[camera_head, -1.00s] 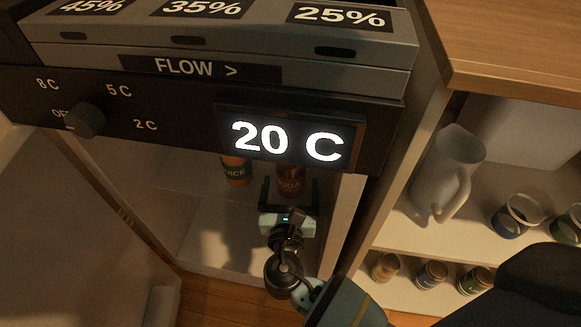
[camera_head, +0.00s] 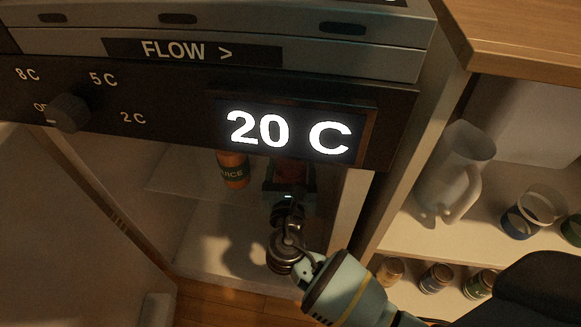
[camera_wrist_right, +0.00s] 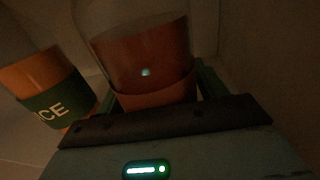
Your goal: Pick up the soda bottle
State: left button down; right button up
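The soda bottle (camera_head: 290,172), dark red, stands inside the fridge compartment below the 20 C display, which hides its top in the head view. In the right wrist view the bottle (camera_wrist_right: 145,70) is straight ahead, close to the palm, with a finger on each side. My right gripper (camera_head: 289,181) reaches into the compartment and looks open around the bottle; contact with the fingers is too dark to tell. My left gripper is not in view.
An orange juice bottle (camera_head: 233,170) with a green label stands just left of the soda bottle. The display housing (camera_head: 290,130) overhangs my arm. A compartment wall (camera_head: 350,205) is close on the right; shelves with a jug (camera_head: 452,175) and several jars lie beyond.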

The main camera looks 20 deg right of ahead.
jog(key=c, duration=1)
